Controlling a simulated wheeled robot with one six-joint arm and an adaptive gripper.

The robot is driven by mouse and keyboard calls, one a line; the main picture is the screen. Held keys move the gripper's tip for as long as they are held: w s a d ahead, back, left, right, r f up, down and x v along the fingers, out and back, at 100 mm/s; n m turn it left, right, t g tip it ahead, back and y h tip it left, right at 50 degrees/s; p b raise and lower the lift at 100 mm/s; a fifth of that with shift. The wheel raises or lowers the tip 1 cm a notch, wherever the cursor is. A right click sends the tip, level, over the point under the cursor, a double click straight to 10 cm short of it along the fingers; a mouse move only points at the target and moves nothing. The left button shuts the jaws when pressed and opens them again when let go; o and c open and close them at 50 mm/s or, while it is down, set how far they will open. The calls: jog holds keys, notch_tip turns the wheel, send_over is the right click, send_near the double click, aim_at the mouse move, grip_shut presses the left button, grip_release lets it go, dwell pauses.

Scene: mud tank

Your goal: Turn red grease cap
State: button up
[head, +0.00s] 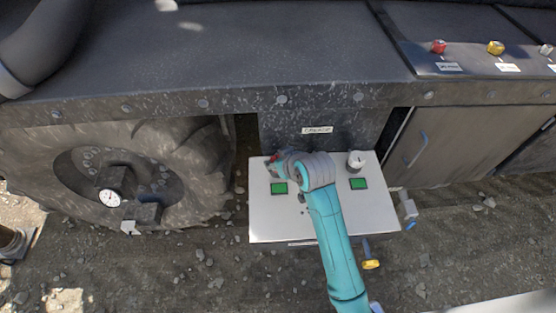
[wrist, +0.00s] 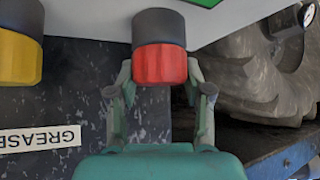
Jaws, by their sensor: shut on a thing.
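The red grease cap (wrist: 160,64) sits on a dark round collar (wrist: 158,26) at the edge of a white panel in the wrist view. My gripper (wrist: 159,74) has a finger on each side of the cap and is shut on it. A yellow cap (wrist: 18,55) on a similar collar stands to the left of the red one in the wrist view. My arm hides it in the head view.
A label reading GREASE (wrist: 40,138) is on the dark wall by the caps. A white-topped knob (head: 355,160) and two green displays are on the panel. A large tyre (head: 195,165) stands to the left. Red and yellow knobs sit on the upper right ledge.

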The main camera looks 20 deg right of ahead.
jog(key=shift+m, duration=0.3)
jog(key=o, duration=1.2)
jog(key=shift+c, duration=0.2)
jog(key=a+v, duration=0.1)
jog(key=v, duration=1.1)
jog(key=shift+d, duration=0.3)
